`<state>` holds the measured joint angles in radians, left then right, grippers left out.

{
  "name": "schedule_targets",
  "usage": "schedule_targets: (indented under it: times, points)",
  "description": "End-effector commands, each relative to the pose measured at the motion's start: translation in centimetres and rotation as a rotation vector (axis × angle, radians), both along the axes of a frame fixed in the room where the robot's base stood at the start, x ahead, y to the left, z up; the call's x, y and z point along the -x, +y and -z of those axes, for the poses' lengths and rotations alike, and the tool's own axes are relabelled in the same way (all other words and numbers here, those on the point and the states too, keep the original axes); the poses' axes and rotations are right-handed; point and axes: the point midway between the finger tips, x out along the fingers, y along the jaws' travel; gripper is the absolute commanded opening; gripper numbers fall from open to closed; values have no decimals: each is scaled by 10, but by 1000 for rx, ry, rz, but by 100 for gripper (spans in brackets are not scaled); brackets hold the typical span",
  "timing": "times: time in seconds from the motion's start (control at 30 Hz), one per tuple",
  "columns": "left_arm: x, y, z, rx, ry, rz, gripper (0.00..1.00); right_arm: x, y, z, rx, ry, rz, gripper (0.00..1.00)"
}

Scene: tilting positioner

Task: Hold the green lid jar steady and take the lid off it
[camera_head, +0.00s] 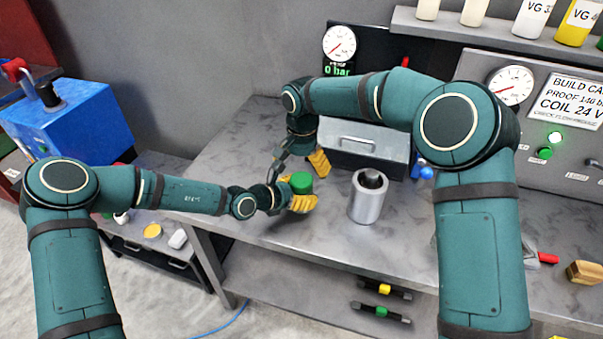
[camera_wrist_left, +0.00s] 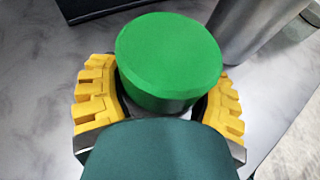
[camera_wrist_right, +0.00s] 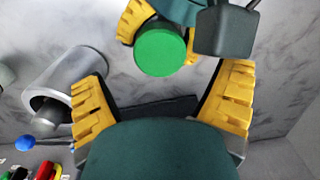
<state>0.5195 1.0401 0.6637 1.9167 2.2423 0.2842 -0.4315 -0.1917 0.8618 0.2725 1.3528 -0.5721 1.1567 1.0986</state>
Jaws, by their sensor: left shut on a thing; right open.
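The green lid jar (camera_head: 301,182) stands on the grey bench with its green lid on top; the lid also shows in the left wrist view (camera_wrist_left: 168,58) and the right wrist view (camera_wrist_right: 160,50). My left gripper (camera_head: 298,203) is shut around the jar body just below the lid, with its yellow fingers (camera_wrist_left: 160,100) on both sides. The jar body is mostly hidden by the lid and fingers. My right gripper (camera_head: 318,163) is open and empty, behind and above the jar; its yellow fingers (camera_wrist_right: 163,100) are spread, apart from the lid.
A metal cylinder (camera_head: 367,198) stands on the bench right of the jar. A grey metal box (camera_head: 362,148) stands behind, near my right gripper. A blue knob (camera_head: 426,173) is farther right. The bench front is clear left of the cylinder.

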Motion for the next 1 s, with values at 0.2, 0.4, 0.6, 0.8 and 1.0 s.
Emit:
schedule_targets:
  times: [0.2, 0.4, 0.6, 0.8, 1.0]
  points:
    - [0, 0, 0, 0, 0, 0, 0, 1, 1, -15, 8, 4, 127, 92]
    - [0, 0, 0, 0, 0, 0, 0, 0, 0, -31, 4, 4, 262, 92]
    - [0, 0, 0, 0, 0, 0, 0, 0, -1, -17, 3, 7, 289, 92]
    - [0, 0, 0, 0, 0, 0, 0, 1, 0, 14, 3, 7, 286, 92]
    - [0, 0, 0, 0, 0, 0, 0, 1, 0, 37, 1, 6, 287, 92]
